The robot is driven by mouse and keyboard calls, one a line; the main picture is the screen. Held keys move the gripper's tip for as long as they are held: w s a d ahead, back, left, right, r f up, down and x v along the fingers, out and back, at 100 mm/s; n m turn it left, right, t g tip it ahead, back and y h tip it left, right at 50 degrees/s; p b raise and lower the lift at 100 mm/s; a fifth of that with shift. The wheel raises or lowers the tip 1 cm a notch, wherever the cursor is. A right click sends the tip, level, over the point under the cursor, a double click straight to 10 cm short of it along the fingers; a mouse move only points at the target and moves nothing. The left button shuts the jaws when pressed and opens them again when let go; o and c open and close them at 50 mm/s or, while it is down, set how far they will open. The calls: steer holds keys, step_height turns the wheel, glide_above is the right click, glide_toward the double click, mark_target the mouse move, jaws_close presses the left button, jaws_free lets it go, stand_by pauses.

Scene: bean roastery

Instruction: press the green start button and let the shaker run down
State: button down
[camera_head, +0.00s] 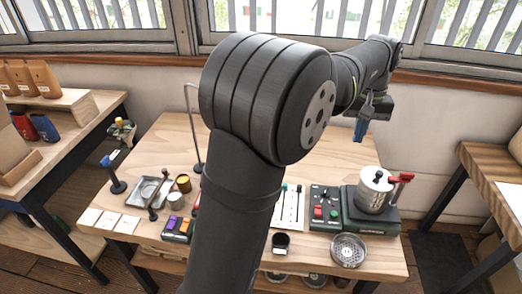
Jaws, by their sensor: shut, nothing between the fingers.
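A small dark control box (324,196) with buttons and switches stands on the right part of the wooden table. The green button (333,215) is on its front face, right of a red button (318,212). A metal drum (373,194) with a red-tipped lever sits on a dark green base (372,222) just right of the box; it looks like the shaker, and I cannot tell whether it is running. My gripper (360,134) is shut and empty, blue tips pointing down, high and apart from the box and drum, toward the window side.
My arm hides the middle of the wooden table (310,157). A perforated round dish (348,250) and a dark cup (281,243) are at the front edge. A metal tray (150,190) stands left. The table's back right is clear.

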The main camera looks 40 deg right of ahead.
steer(key=shift+f, duration=0.1)
steer(key=m+t, duration=0.9)
steer(key=m, duration=1)
glide_above(337, 217)
step_height(337, 217, down, 21)
steer(key=shift+h, duration=0.3)
steer(key=shift+a, duration=0.1)
steer(key=shift+f, duration=4.35)
steer(key=shift+f, duration=0.45)
